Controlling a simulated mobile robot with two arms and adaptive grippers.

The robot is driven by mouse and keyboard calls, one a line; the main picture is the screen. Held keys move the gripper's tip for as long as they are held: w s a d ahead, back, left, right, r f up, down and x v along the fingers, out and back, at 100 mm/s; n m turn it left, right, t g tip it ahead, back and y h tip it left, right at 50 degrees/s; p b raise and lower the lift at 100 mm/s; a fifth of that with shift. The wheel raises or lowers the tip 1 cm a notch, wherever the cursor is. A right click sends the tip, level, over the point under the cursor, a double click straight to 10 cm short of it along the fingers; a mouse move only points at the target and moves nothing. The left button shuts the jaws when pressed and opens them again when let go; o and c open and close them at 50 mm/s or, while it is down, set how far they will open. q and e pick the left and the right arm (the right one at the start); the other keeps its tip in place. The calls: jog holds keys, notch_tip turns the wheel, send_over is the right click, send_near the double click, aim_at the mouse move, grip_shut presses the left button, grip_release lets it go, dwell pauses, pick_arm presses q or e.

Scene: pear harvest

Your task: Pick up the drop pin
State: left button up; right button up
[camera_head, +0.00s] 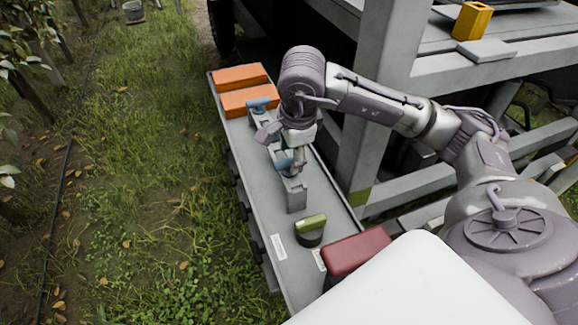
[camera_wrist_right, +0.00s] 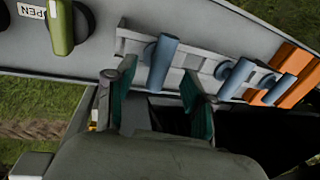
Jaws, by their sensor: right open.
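Several blue pins stand in a grey bracket on the long grey panel. One blue pin (camera_wrist_right: 162,62) is nearest in the right wrist view, with another blue pin (camera_wrist_right: 236,78) and a third blue pin (camera_wrist_right: 281,89) to its right. No label shows which one is the drop pin. In the head view a blue pin (camera_head: 262,103) shows left of my right arm. My right gripper (camera_head: 296,160) is over the bracket (camera_head: 296,196). In the wrist view its fingers (camera_wrist_right: 158,80) are open, with the nearest blue pin in line between their tips. No grip on it shows.
A green handle (camera_head: 311,225) on a dark round base is on the panel (camera_head: 265,215) nearer me. Orange blocks (camera_head: 240,77) lie at the far end, a dark red block (camera_head: 357,252) at the near end. A grey frame post (camera_head: 377,100) rises right of the panel. Grass lies left.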

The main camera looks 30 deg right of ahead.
aim_at(289, 177)
jog(key=shift+w+d+f, duration=0.1)
jog(key=shift+w+f, duration=0.05)
jog(key=shift+f, duration=0.5)
jog(key=shift+w+d+f, duration=0.1)
jog(key=shift+w+f, duration=0.05)
jog(key=shift+f, duration=0.5)
jog(key=c, duration=1)
jog(key=shift+a+r, duration=0.1)
grip_shut()
